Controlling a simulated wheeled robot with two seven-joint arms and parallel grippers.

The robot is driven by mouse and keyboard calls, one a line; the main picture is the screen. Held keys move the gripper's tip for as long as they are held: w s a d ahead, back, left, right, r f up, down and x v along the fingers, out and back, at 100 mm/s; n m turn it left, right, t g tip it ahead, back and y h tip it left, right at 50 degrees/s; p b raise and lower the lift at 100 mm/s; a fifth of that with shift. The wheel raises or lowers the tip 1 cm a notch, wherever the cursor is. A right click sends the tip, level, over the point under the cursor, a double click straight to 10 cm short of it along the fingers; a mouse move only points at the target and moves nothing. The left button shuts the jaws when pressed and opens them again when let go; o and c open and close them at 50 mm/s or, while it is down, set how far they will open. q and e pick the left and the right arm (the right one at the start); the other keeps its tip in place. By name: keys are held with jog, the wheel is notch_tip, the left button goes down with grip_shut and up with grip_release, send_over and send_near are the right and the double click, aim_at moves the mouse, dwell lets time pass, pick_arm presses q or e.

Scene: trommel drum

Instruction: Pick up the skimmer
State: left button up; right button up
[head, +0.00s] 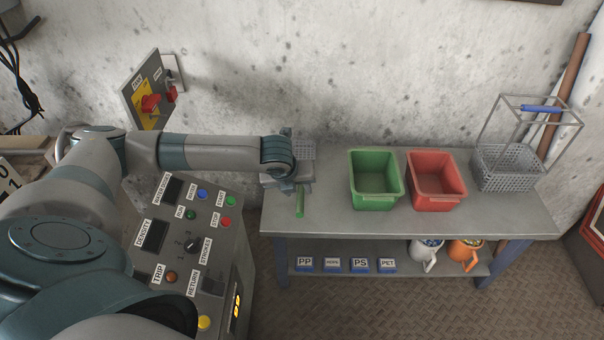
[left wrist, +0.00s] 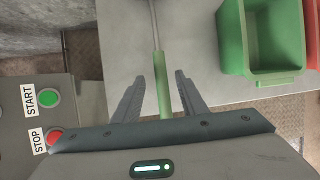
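My left gripper (head: 297,187) is over the handle at the table's left end. In the left wrist view its fingers (left wrist: 160,80) are open, one on each side of the handle, with a gap on both sides. My right gripper is not in view.
A green bin (head: 375,197), a red bin (head: 437,198) and a grey mesh basket (head: 505,180) with a blue grip stand on the table (head: 335,223). A control panel (head: 190,235) with buttons is left of the table. Labelled blue blocks and mugs sit on the lower shelf.

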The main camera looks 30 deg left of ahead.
aim_at(300, 192)
pick_arm(q)
jog(key=x, duration=0.4)
jog(key=shift+w+f+b, duration=0.1)
jog(key=shift+b, duration=0.3)
jog(key=shift+w+f, duration=0.15)
jog(key=shift+f, duration=0.1)
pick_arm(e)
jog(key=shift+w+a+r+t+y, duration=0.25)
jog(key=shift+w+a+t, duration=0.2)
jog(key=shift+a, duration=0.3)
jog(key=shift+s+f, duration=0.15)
pick_arm(q)
grip_shut()
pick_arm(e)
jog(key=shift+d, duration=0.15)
